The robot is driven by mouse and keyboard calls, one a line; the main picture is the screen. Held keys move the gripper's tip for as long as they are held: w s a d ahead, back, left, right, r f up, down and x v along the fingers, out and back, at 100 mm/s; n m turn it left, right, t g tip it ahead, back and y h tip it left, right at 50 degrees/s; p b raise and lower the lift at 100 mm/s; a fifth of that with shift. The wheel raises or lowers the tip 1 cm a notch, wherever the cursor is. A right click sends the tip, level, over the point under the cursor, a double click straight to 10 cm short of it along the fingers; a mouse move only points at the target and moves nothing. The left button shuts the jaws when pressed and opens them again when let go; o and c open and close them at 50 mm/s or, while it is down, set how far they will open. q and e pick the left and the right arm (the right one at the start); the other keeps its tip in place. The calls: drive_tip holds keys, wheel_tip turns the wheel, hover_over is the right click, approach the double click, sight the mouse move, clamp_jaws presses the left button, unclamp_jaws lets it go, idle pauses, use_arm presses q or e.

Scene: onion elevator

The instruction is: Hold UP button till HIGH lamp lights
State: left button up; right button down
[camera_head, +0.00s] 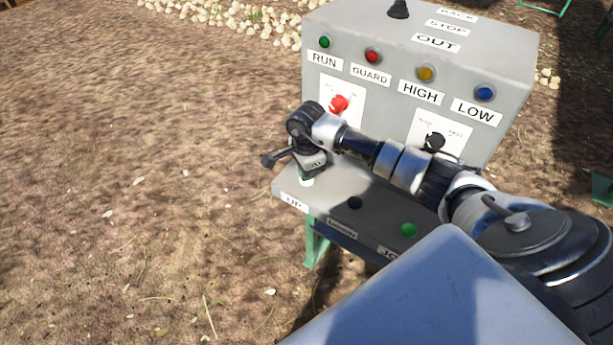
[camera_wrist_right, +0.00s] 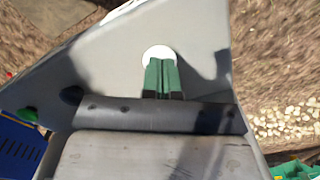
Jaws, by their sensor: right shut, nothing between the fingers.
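The white UP button (camera_head: 306,182) sits at the left end of the grey control box's lower shelf, above the UP label (camera_head: 294,203). My right gripper (camera_head: 309,170) is over it, pointing down. In the right wrist view the shut green fingers (camera_wrist_right: 162,76) overlap the near side of the white button (camera_wrist_right: 158,51), with nothing between them. I cannot tell whether the tips press it. The amber HIGH lamp (camera_head: 426,74) looks dull, without a clear glow. The blue LOW lamp (camera_head: 484,93) is to its right; whether it is lit is unclear. My left gripper is not in view.
The green RUN lamp (camera_head: 324,42) and red GUARD lamp (camera_head: 372,56) are on the panel's left. A red knob (camera_head: 339,103) and a black knob (camera_head: 434,142) lie close behind my right arm. Black (camera_head: 354,203) and green (camera_head: 409,230) buttons share the shelf.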

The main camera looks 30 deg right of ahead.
idle(0.5)
wheel_tip(320, 180, up, 7)
drive_tip(key=p, duration=0.4)
idle(0.8)
